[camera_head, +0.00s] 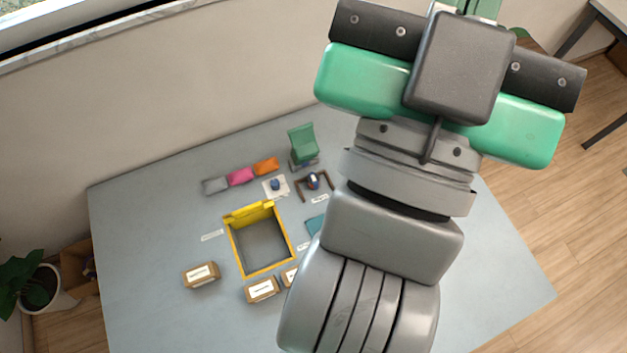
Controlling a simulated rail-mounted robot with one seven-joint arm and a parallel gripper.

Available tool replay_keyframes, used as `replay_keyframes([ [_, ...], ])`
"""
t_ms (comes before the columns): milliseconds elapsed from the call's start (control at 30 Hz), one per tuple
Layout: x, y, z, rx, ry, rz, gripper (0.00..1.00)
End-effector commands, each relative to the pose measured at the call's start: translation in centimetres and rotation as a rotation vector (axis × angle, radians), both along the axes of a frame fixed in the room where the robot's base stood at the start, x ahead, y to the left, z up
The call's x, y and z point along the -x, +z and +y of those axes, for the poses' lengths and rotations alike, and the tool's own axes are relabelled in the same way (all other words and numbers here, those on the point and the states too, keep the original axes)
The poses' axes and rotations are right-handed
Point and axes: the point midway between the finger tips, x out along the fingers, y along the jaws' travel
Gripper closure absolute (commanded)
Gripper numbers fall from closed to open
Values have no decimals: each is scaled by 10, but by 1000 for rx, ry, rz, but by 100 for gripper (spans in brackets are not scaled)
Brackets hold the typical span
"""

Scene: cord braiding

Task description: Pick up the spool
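A small blue item (275,185) sits on a white square pad near the back of the grey-blue table. A small dark item with blue and reddish parts (313,181) stands in a brown bracket to its right. Either may be the spool; they are too small to tell. My gripper (460,75) is raised close to the camera at the upper right, well apart from both items. Its green and dark grey body shows, but its fingertips are not clearly visible, so its opening cannot be judged.
A yellow-rimmed open box (234,250) stands mid-table (140,240). Grey, pink (241,176) and orange blocks lie behind it. A green chair-shaped holder (302,146) is at the back. Labelled brown boxes (201,274) are in front. My arm hides the table's right part; its left side is clear.

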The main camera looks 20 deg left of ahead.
Motion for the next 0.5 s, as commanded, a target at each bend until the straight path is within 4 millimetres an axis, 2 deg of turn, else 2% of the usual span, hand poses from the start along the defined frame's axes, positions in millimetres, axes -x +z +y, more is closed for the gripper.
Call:
replay_keyframes([
  [500,0,0,0,0,0,0,98],
])
